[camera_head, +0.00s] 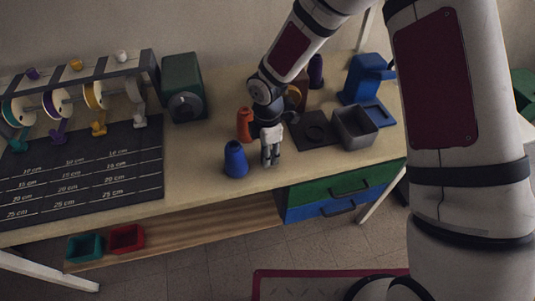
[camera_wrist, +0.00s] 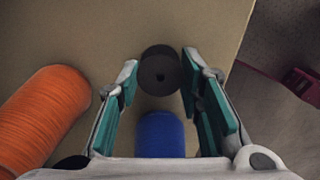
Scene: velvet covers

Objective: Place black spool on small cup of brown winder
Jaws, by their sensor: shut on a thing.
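In the head view my gripper hides the black spool. The brown winder (camera_head: 301,88) stands farther back, partly hidden behind my arm; I cannot make out its small cup.
An orange spool (camera_head: 244,125) and a blue spool (camera_head: 235,160) stand close to my gripper. A black square plate (camera_head: 314,130), grey box (camera_head: 355,141) and blue winder (camera_head: 363,79) are to the right.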

